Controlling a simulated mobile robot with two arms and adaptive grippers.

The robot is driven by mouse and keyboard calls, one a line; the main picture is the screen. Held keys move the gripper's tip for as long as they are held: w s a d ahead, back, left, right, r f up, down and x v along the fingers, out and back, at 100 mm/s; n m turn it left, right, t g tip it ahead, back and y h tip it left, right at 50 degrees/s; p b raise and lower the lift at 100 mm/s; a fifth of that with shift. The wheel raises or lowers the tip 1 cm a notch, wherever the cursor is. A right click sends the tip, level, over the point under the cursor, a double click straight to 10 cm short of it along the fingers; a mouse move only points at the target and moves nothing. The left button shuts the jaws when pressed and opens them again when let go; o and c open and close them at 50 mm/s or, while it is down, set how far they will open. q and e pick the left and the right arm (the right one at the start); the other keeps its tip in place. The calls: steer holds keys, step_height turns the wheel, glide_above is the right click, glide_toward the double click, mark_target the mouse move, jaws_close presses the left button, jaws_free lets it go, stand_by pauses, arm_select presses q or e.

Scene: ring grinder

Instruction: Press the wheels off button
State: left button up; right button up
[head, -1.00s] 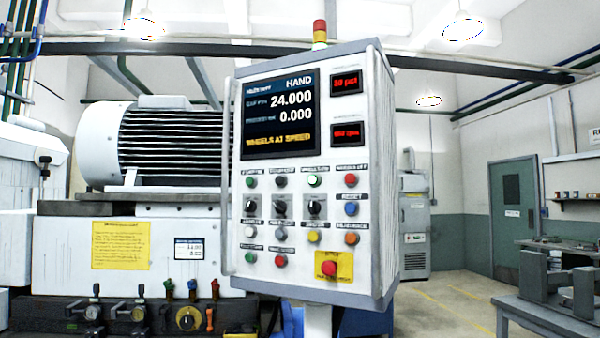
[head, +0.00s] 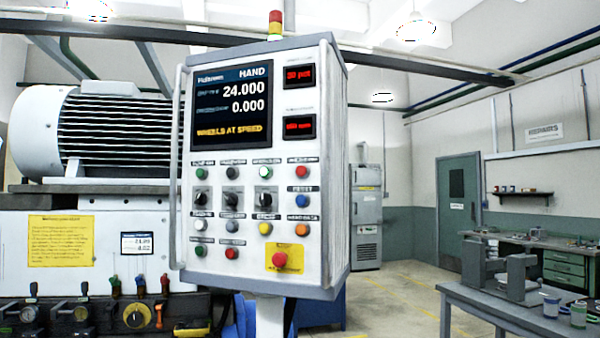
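The control panel (head: 340,235) stands upright in the middle of the head view. Its screen (head: 231,107) reads HAND, 24.000, 0.000 and WHEELS AT SPEED. The top button row holds a green, a dark, a pale lit green-white button (head: 266,172) and, at its right end, a red button (head: 302,172). The red one's label is too small to read surely now; it looked like WHEELS OFF in the earlier frame. A red mushroom button (head: 280,258) on a yellow plate is at the bottom. Neither of my grippers is in view.
A machine with a large ribbed motor (head: 115,130) is left of the panel, with valves and gauges below. A grey bench (head: 500,305) with a fixture and small cans is at the lower right. Open floor (head: 395,300) lies between panel and bench.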

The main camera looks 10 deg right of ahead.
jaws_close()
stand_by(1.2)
